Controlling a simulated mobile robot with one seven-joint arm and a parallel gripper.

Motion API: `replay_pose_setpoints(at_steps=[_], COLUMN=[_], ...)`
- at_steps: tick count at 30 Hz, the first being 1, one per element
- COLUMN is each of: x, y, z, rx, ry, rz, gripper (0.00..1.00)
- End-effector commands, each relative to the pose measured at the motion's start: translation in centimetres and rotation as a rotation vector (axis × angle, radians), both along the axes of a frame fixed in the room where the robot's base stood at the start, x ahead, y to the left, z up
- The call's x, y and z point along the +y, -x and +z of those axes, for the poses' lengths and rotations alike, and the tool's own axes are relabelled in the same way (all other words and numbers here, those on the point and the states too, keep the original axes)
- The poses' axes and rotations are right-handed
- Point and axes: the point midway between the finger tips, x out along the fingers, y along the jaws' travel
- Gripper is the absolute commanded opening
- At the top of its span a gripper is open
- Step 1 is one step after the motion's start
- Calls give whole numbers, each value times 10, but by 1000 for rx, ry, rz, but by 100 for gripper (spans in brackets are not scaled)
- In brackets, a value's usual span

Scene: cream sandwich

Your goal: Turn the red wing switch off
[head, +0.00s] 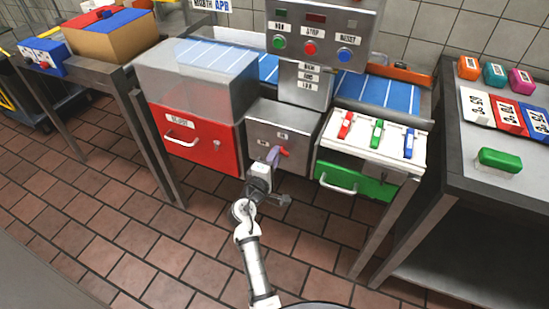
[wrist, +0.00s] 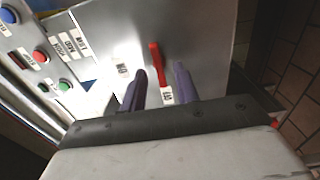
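The red wing switch (wrist: 157,64) is a narrow red lever on a grey metal panel (wrist: 205,40). In the head view the switch (head: 285,152) shows partly behind my gripper (head: 275,154), on the front of the grey box between the red and green drawers. In the wrist view my gripper (wrist: 161,80) is open, with one purple finger on each side of the switch. Gaps show on both sides, so no grip is visible. How deep the fingers reach around it is hard to tell. Two small white labels (wrist: 167,95) sit near the lever; their text is not clearly readable.
The red drawer (head: 195,140) with a clear bin above is left of the panel. The green drawer (head: 357,181), under a white box with red, green and blue levers, is right. A button panel (head: 325,35) stands above. A table (head: 465,167) is at far right.

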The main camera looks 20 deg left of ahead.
Motion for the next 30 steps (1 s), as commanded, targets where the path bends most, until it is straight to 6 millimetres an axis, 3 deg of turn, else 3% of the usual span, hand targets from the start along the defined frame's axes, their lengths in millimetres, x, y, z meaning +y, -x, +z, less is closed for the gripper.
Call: replay_pose_setpoints(at_steps=[5,18,24,30], x=[1,1,1,0], y=[25,117,135,137], z=[-4,-3,-1,0], rx=[2,2,1,1], ry=[-1,1,1,1], rz=[3,2,2,1], gripper=[31,31,31,31])
